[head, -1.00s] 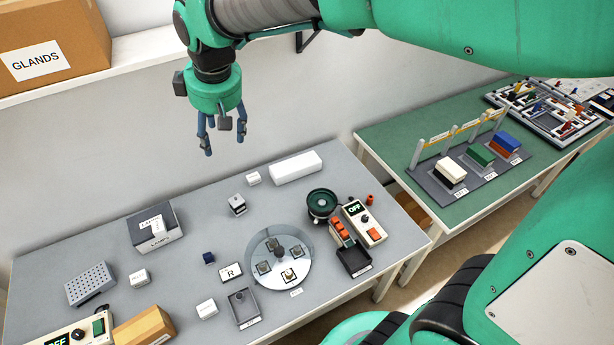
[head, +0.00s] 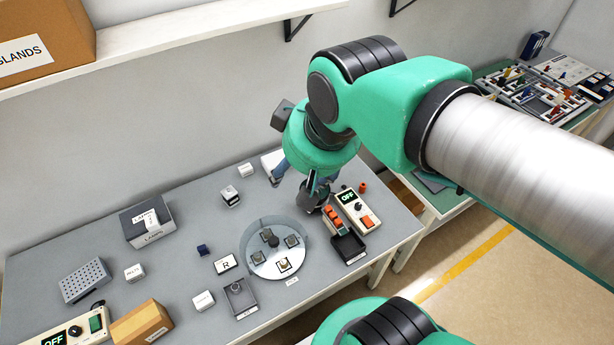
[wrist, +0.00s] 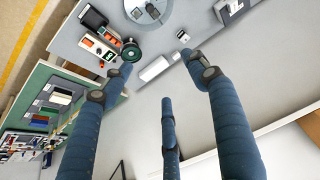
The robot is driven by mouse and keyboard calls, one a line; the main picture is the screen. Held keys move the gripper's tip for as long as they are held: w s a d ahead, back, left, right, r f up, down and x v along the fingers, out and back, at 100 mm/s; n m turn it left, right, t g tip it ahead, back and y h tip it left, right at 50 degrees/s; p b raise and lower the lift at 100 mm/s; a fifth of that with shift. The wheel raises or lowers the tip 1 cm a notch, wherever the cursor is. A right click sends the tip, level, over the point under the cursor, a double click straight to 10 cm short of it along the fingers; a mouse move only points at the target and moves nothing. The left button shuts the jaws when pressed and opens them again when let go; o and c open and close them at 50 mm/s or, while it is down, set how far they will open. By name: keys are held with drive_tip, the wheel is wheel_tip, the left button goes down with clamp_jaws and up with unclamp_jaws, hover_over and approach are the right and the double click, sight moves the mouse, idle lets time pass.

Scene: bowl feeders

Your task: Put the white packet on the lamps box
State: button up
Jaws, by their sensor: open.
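The white packet, a long white block (head: 268,163), lies near the back edge of the grey table, mostly hidden behind my gripper in the head view. It shows whole in the wrist view (wrist: 155,69), between the spread fingertips but farther off, on the table. My gripper (head: 297,183) is open and empty above the table's back right part; its blue fingers also show in the wrist view (wrist: 158,72). The lamps box (head: 148,228) is a dark grey box with white labels at the table's back left. It shows at the wrist view's top edge (wrist: 228,13).
A round dish feeder (head: 262,264) stands mid-table, with an OFF controller (head: 356,211) and a black tray (head: 348,247) to its right. Small white boxes (head: 246,170) are scattered about. A shelf with a GLANDS carton (head: 45,35) overhangs the back.

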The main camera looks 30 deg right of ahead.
drive_tip(key=shift+s+d+f+m, duration=0.2)
drive_tip(key=shift+s+f, duration=0.05)
drive_tip(key=shift+s, duration=0.35)
drive_tip(key=shift+s+d+f+m, duration=0.15)
drive_tip(key=shift+s+f+m, duration=0.1)
drive_tip(key=shift+s, duration=0.3)
wheel_tip(320, 180, down, 11)
drive_tip(key=b, duration=1.1)
drive_tip(key=shift+f, duration=0.2)
drive_tip(key=shift+o, duration=1.2)
drive_tip(key=shift+w+r, duration=0.1)
drive_tip(key=shift+r, duration=0.05)
